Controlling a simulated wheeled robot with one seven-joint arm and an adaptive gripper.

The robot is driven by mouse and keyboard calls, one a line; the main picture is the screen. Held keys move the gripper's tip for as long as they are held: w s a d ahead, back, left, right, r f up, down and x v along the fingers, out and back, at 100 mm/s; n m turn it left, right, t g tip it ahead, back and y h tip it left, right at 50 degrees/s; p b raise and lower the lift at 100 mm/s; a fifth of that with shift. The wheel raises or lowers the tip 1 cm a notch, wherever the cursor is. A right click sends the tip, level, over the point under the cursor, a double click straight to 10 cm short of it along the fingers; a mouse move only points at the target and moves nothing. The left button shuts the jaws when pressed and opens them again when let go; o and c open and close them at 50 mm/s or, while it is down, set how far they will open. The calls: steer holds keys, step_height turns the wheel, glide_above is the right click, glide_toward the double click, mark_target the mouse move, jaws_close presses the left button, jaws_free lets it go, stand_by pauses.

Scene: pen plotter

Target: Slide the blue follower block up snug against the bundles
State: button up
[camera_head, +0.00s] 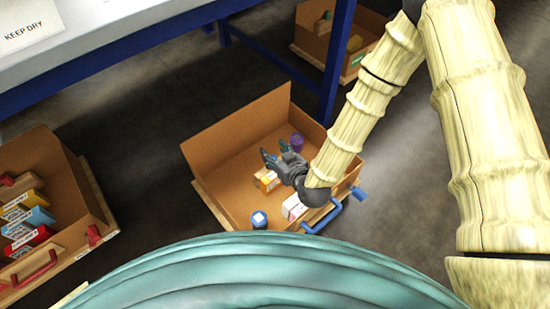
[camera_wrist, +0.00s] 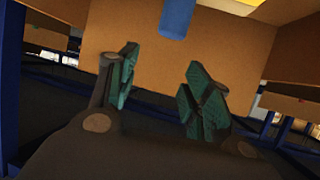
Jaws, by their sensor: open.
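My gripper (camera_head: 276,153) is open and empty, over the middle of an open brown bin in the head view. Its two green fingertips stand apart in the wrist view (camera_wrist: 163,80). No block is clearly recognisable as the blue follower. A blue item (camera_head: 259,219) with a pale top is at the bin's near side. A blue piece (camera_wrist: 177,18) shows at the top of the wrist view, in front of a brown panel, beyond the fingers and apart from them; I cannot tell what it is. A blue labelled pack (camera_head: 40,217) lies in the left bin. Which items are the bundles is unclear.
The middle bin (camera_head: 232,127) has raised walls and a blue handle (camera_head: 322,219) on its near side. It holds a purple cup (camera_head: 297,141), a yellow-orange box (camera_head: 267,180) and a white box (camera_head: 293,207). A blue-legged table (camera_head: 170,38) stands behind.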

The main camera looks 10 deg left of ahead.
steer(key=shift+r, duration=2.55)
